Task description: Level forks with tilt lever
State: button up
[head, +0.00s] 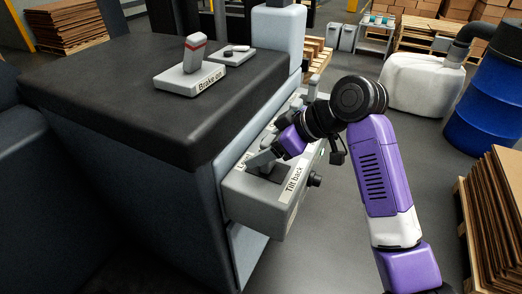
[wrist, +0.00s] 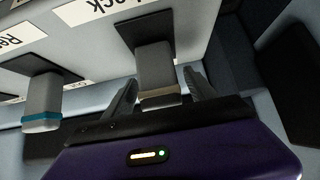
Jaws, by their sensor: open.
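The tilt lever (wrist: 155,68) is a grey handle with a beige band, rising from a dark slot beside a label ending in "ack" in the wrist view. In the head view a "Tilt back" label (head: 293,183) is on the console's near end. My gripper (wrist: 160,90) is open, with one dark finger on each side of this lever; contact cannot be told. In the head view my gripper (head: 274,150) is over the console's near end and partly hides the levers. The forks are not seen.
A second lever (wrist: 42,100) with a teal band stands left of the gripper in the wrist view. The grey lever console (head: 245,203) has a dark knob (head: 314,180) on its side. A "Brake on" switch (head: 190,77) sits on the black-topped body (head: 120,85).

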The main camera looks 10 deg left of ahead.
jog(key=v, duration=0.6)
jog(key=shift+d+r+b, duration=0.25)
jog(key=shift+b, duration=0.1)
jog(key=shift+s, duration=0.15)
